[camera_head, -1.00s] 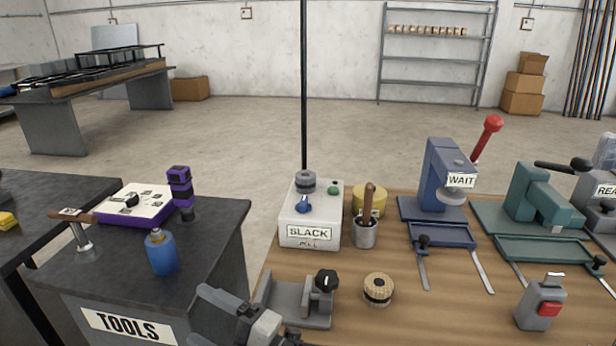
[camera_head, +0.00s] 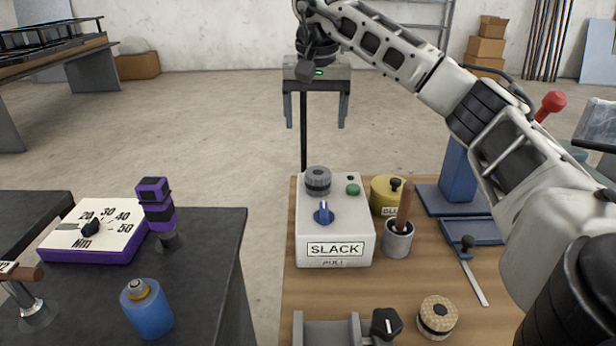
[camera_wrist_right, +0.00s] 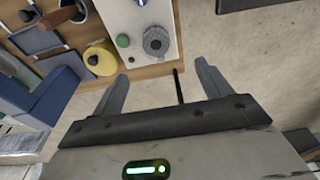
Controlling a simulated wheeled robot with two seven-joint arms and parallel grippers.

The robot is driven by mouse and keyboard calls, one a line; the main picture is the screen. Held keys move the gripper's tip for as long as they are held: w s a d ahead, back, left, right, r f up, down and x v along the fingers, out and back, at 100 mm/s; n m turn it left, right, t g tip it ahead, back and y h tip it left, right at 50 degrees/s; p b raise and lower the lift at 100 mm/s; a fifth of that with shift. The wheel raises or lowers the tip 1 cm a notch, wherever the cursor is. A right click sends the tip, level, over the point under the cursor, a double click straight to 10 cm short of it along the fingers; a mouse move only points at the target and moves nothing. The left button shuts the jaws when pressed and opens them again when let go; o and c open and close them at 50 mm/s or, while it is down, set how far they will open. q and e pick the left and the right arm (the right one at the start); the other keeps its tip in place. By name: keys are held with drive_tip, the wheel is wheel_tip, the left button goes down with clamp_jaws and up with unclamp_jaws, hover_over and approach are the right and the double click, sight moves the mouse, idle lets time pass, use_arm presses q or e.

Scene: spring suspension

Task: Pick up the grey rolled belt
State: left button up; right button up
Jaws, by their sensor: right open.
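The grey rolled belt (camera_head: 318,181) is a small ribbed coil on top of the white SLACK box (camera_head: 334,250), at its back left corner. It also shows in the right wrist view (camera_wrist_right: 156,41), beyond the fingers and roughly between their tips. My right gripper (camera_head: 316,110) is open and empty, with its fingers pointing down, above and beyond the belt in the head view. It shows in the wrist view too (camera_wrist_right: 160,82), apart from the belt. My left gripper is out of view.
A blue knob (camera_head: 323,212) and a green button (camera_head: 353,189) sit on the box near the belt. A yellow glue pot (camera_head: 385,196) and a grey cup (camera_head: 398,240) stand to its right. A thin black pole (camera_head: 304,150) rises behind the box.

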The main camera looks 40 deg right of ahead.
sight(318, 173)
drive_tip(key=f, duration=0.6)
drive_tip(key=w+d+f, duration=0.1)
drive_tip(key=f, duration=0.2)
drive_tip(key=shift+f, duration=0.4)
drive_tip(key=shift+w+d+f, duration=0.1)
drive_tip(key=shift+d+f, duration=0.1)
drive_tip(key=shift+f, duration=0.7)
drive_tip(key=shift+s+d+f, duration=0.1)
drive_tip(key=shift+d+f, duration=0.05)
drive_tip(key=shift+f, duration=0.75)
drive_tip(key=shift+w+d+f, duration=0.1)
drive_tip(key=shift+d+f, duration=0.1)
drive_tip(key=shift+f, duration=0.7)
drive_tip(key=shift+c, duration=0.3)
drive_tip(key=c, duration=1.1)
drive_tip(key=shift+r, duration=0.1)
